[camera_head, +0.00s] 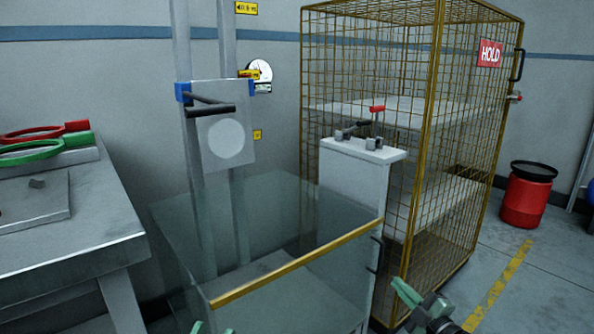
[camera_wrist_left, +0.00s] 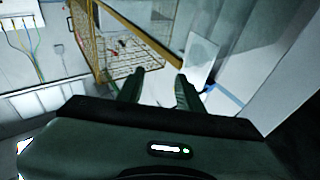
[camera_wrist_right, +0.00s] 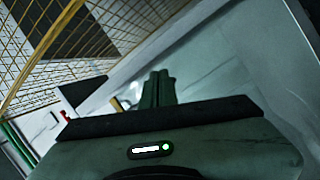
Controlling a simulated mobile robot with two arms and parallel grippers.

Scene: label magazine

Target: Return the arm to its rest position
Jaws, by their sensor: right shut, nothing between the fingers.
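My left gripper (camera_head: 214,329) just enters the bottom edge of the head view, in front of the glass-walled enclosure. In the left wrist view its two green fingers (camera_wrist_left: 159,86) are spread apart with nothing between them. My right gripper (camera_head: 406,293) is at the lower right of the head view, beside the enclosure's right side and in front of the mesh cage. In the right wrist view its fingers (camera_wrist_right: 158,88) are closed together and empty. Most of both arms is out of the head view.
A glass enclosure with a yellow top edge (camera_head: 290,268) stands close in front. A white cabinet with a control top (camera_head: 353,190) and a yellow mesh cage (camera_head: 437,110) stand behind it. A grey bench (camera_head: 75,240) is at left. A red bin (camera_head: 526,198) is at far right.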

